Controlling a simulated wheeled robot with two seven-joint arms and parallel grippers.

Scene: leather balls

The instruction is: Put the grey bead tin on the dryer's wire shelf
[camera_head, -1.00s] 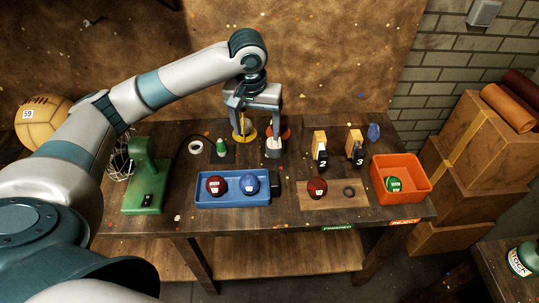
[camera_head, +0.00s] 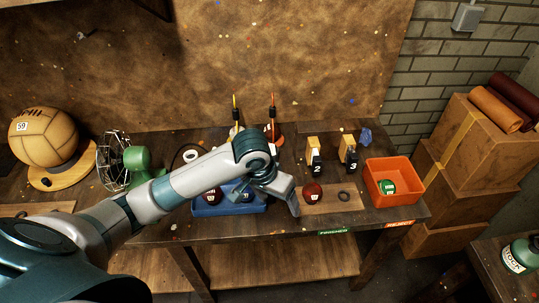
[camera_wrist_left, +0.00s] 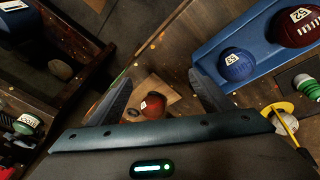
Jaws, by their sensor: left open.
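I cannot make out a grey bead tin for certain in either view, nor a dryer with a wire shelf. My left gripper (camera_head: 290,203) is open above the front of the workbench, between the blue tray and the tan mat; it also shows in the left wrist view (camera_wrist_left: 162,90). A dark red ball (camera_head: 313,193) lies on the mat and shows between and beyond the open fingers in the wrist view (camera_wrist_left: 153,106). Nothing is held. A greyish round thing (camera_wrist_left: 61,69) shows in the dark upper left of the wrist view; I cannot tell what it is.
The blue tray (camera_wrist_left: 207,62) holds two balls, partly hidden by my arm in the head view. Two posts numbered 2 (camera_head: 315,157) and 3 (camera_head: 348,155) stand behind the mat. A green fan (camera_head: 135,160) stands at left.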

